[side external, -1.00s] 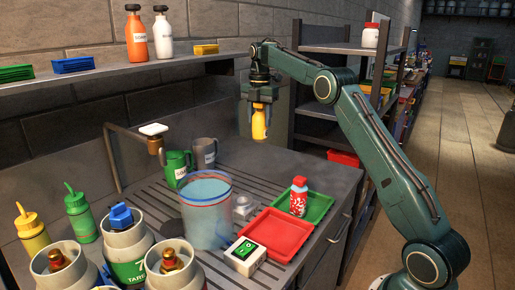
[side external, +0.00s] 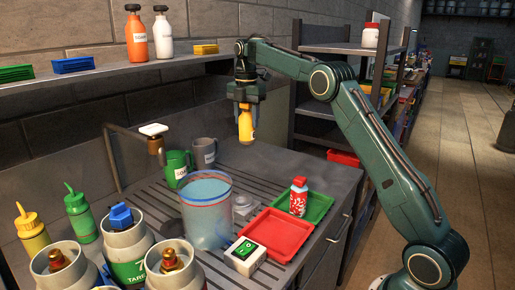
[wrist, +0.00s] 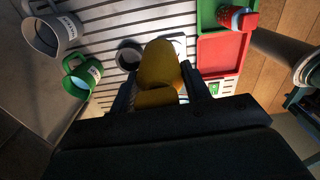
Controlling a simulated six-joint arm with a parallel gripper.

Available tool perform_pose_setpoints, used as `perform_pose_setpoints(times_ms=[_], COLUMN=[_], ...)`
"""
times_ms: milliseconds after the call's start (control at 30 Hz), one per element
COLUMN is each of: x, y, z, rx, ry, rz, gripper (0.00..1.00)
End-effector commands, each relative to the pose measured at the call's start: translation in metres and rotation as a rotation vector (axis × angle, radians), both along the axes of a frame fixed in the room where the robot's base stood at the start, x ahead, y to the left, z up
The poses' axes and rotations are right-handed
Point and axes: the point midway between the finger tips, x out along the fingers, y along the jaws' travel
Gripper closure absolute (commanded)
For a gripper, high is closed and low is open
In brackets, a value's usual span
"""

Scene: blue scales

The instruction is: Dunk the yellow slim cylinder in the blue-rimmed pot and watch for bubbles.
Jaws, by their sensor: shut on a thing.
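My gripper (side external: 245,102) is shut on the yellow slim cylinder (side external: 246,124), which hangs below the fingers, slightly tilted. The cylinder also fills the middle of the wrist view (wrist: 158,66). The blue-rimmed pot (side external: 207,212) is a clear, see-through tub with bluish contents and a red band near the top. It stands on the slatted bench. In the side view the cylinder is above and to the right of the pot, apart from it. I cannot make out the pot in the wrist view. No bubbles can be made out.
A green mug (side external: 178,167) and a grey mug (side external: 203,153) stand behind the pot. A red tray (side external: 272,234), a green tray (side external: 318,208) with a red bottle (side external: 299,196), and a white switch box (side external: 245,255) are to its right. Gas cylinders (side external: 128,255) stand in front.

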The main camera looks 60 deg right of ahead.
Motion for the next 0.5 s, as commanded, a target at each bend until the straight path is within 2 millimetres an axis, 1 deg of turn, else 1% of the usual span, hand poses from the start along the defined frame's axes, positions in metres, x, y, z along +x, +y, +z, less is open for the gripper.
perform_pose_setpoints(times_ms=[33,167,233,400,500], x=[0.002,0.003,0.003,-0.004,-0.01], y=[0.017,0.059,0.083,0.139,0.167], z=[0.005,0.012,0.016,0.025,0.029], rx=[-0.001,-0.001,-0.001,-0.001,0.0], ry=[-0.003,-0.003,-0.003,-0.003,-0.002], rz=[0.007,0.007,0.009,0.008,0.006], gripper=[0.89,0.89,0.89,0.89,0.89])
